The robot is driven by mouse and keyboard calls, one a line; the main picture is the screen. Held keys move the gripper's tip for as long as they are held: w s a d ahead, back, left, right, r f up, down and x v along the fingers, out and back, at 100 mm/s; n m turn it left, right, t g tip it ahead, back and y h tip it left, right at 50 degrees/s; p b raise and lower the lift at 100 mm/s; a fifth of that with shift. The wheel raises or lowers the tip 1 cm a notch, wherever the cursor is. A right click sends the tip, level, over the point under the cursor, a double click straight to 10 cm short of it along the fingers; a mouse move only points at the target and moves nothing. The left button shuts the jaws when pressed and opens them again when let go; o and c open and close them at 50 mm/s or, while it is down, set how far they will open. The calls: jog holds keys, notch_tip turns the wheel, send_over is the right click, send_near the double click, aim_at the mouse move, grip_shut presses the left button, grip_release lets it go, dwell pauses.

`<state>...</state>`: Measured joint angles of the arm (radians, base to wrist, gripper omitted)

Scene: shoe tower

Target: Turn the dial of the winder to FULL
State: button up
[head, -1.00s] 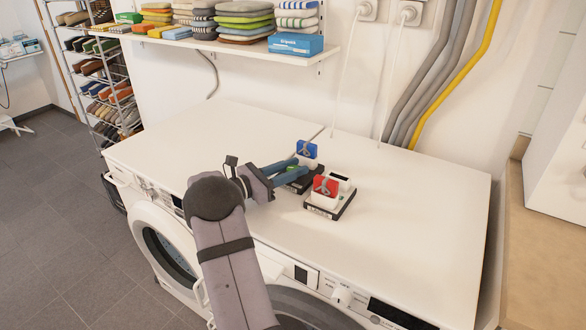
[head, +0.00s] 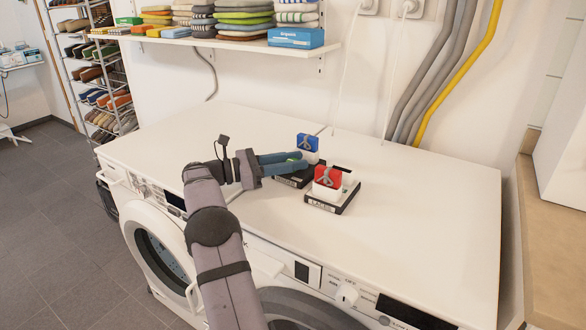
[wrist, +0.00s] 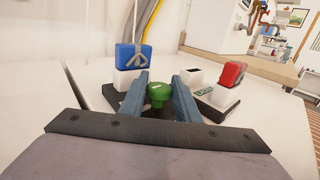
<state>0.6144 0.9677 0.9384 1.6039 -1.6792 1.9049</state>
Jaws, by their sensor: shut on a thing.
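A green dial (wrist: 160,92) shows between the fingers of my gripper (wrist: 160,100) in the wrist view. My gripper is shut on it, coming from the left in the head view (head: 296,164). The dial is mostly hidden there. It sits at a black-based unit (head: 288,181) on the white machine top. A white block with a blue piece (head: 307,142) stands at this unit's back; the blue piece is also in the wrist view (wrist: 130,57). The dial has a pale mark, but I cannot read any setting such as FULL.
A second black-based unit with a red piece (head: 327,176) and a label reading LACES stands close at the right, also in the wrist view (wrist: 232,74). The machine top (head: 420,200) is clear to the right. A shelf (head: 220,46) with folded items hangs behind.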

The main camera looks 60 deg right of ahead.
jog(key=shift+w+d+r+g, duration=0.1)
jog(key=shift+r+g, duration=0.1)
jog(key=shift+g, duration=0.1)
jog(key=shift+f+m+g+y, duration=0.1)
jog(key=shift+m+g+y, duration=0.3)
jog(key=shift+m+y, duration=0.25)
jog(key=o, duration=1)
jog(key=shift+s, duration=0.2)
notch_tip(320, 180, up, 10)
jog(key=p, duration=0.3)
jog(key=shift+p, duration=0.3)
